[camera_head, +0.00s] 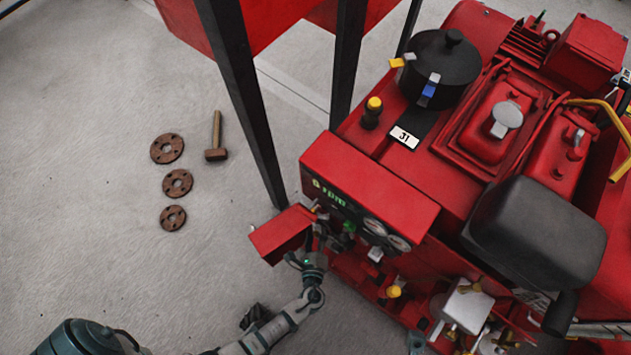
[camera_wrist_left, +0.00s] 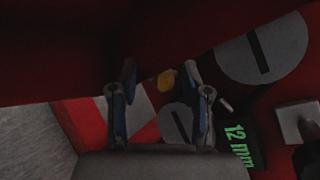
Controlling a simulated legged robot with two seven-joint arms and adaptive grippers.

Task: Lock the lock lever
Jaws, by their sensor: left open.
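My left gripper (camera_head: 316,238) is at the front of the red pump set, beside the small red box (camera_head: 280,234) on its left. In the left wrist view the two fingers of my left gripper (camera_wrist_left: 160,84) stand apart with a gap between them. A small yellow piece (camera_wrist_left: 167,79) shows in that gap, possibly the tip of the lock lever; the rest of it is too dark to make out. I cannot tell whether the fingers touch it. My right gripper is not in view.
A red panel (camera_head: 368,180) with a green rpm readout overhangs the left gripper. Dark posts (camera_head: 240,90) stand behind it. Rusty flanges (camera_head: 167,148) and a hammer (camera_head: 216,140) lie on open floor.

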